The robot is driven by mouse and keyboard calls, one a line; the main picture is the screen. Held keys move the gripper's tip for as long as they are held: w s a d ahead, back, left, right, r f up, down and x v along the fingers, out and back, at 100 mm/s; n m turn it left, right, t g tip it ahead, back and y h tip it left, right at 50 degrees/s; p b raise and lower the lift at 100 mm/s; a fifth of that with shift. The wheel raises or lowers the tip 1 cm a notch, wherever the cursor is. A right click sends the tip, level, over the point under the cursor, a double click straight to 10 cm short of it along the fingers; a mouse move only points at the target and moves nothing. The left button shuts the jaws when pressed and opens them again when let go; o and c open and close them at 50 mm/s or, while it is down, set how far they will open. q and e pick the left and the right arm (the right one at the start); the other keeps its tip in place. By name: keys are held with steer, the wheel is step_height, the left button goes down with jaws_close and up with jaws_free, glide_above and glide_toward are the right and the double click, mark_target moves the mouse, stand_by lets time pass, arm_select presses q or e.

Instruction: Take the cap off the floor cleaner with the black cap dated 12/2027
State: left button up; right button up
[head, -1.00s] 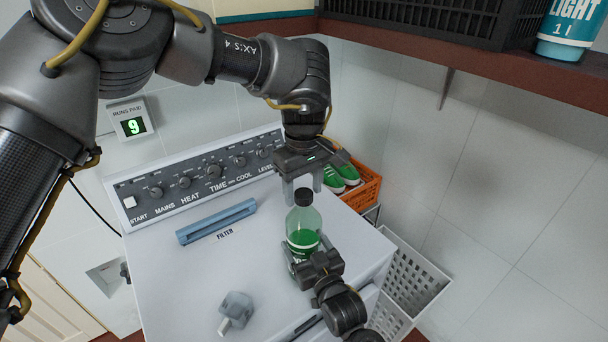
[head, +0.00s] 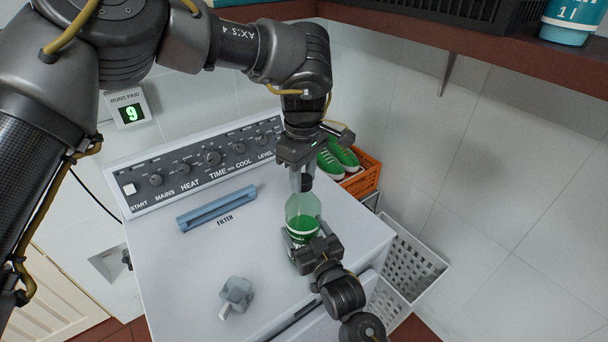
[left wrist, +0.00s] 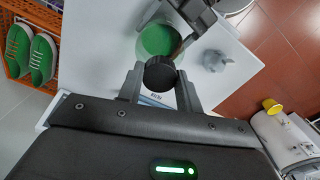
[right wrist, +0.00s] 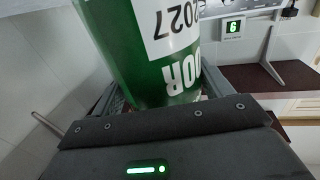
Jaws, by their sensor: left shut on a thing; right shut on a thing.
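The floor cleaner bottle (head: 303,206), clear with green liquid, stands upright on the washing machine's top. Its black cap (head: 307,184) is on its neck. My left gripper (head: 302,182) comes from above and is shut on the cap; the left wrist view shows the round ribbed cap (left wrist: 160,74) between its fingers.
A grey knob-like piece (head: 236,293) and a blue filter handle (head: 216,214) are on the white machine top (head: 185,265). An orange crate (head: 366,178) with green shoes stands behind, a white basket (head: 405,268) at the right. A brown shelf (head: 450,45) hangs above.

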arm_select(q)
steer(key=n, duration=0.5)
steer(key=shift+f+n, duration=0.1)
steer(key=shift+n, duration=0.3)
arm_select(e)
steer(key=shift+d+f, duration=0.15)
steer(key=shift+f, duration=0.3)
arm_select(q)
steer(key=n, duration=0.3)
steer(key=shift+s, duration=0.1)
steer(key=n, duration=1.1)
steer(key=shift+s, duration=0.1)
steer(key=n, duration=1.2)
steer(key=shift+s, duration=0.1)
arm_select(e)
steer(key=shift+r, duration=0.1)
arm_select(q)
steer(key=n, duration=0.7)
steer(key=shift+d+n, duration=0.1)
steer(key=shift+n, duration=0.2)
steer(key=n, duration=0.4)
steer(key=shift+n, duration=0.3)
steer(key=n, duration=0.6)
steer(key=shift+r, duration=0.4)
steer(key=shift+w+r, duration=0.2)
steer(key=shift+r, duration=0.65)
